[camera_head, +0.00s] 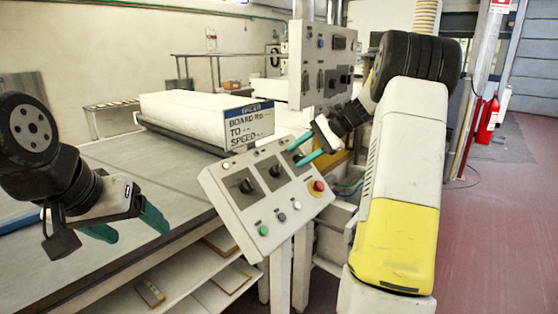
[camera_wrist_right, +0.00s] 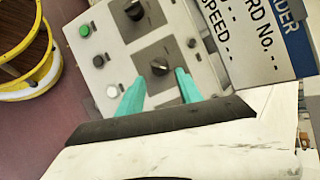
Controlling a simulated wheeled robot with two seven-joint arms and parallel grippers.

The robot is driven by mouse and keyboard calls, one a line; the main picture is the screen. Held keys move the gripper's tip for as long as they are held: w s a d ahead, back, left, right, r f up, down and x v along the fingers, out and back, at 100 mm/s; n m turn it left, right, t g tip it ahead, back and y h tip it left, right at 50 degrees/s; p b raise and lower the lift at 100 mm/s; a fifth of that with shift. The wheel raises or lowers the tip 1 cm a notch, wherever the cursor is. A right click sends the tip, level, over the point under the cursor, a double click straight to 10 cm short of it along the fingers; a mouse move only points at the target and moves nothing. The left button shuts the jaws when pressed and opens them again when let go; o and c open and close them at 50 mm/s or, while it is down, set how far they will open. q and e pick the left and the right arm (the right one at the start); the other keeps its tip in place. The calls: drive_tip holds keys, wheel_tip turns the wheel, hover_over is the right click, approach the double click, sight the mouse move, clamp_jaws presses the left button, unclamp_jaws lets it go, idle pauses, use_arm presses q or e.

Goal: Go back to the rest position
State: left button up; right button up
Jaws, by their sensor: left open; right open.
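My left gripper (camera_head: 128,222) is at the left in the head view, open and empty, with its green fingers over the grey table. My right gripper (camera_head: 303,153) is at the upper edge of the tilted control panel (camera_head: 238,207), its green fingers open. In the right wrist view the two fingers (camera_wrist_right: 160,95) stand apart in front of the panel, with a black knob (camera_wrist_right: 160,67) seen between and beyond them. I cannot tell whether they touch the panel. The panel carries black knobs, a green button (camera_head: 263,230), white buttons and a red button (camera_head: 318,186).
The grey table (camera_head: 110,165) fills the left, with shelves (camera_head: 215,290) below. A white sign (camera_head: 250,124) stands behind the panel. A taller switch box (camera_head: 322,65) rises at the back. A red extinguisher (camera_head: 487,120) is at the right. The red floor (camera_head: 500,230) there is clear.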

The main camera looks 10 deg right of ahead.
drive_tip(key=shift+s+r, duration=0.1)
drive_tip(key=s+a+r+n+h, duration=0.2)
drive_tip(key=s+a+r+n, duration=0.15)
drive_tip(key=s, duration=0.45)
drive_tip(key=s+a+r+n+h, duration=0.2)
drive_tip(key=s+a, duration=0.3)
drive_tip(key=s, duration=0.3)
drive_tip(key=s+a+f+n+t+h, duration=0.1)
drive_tip(key=s+n, duration=0.2)
drive_tip(key=s, duration=0.4)
drive_tip(key=s+a+f+n+t+h, duration=0.1)
drive_tip(key=s+f+n+h, duration=0.1)
drive_tip(key=s, duration=0.6)
drive_tip(key=shift+s+f+n, duration=0.15)
drive_tip(key=shift+f+n, duration=0.1)
drive_tip(key=shift+n, duration=0.4)
drive_tip(key=shift+c, duration=0.4)
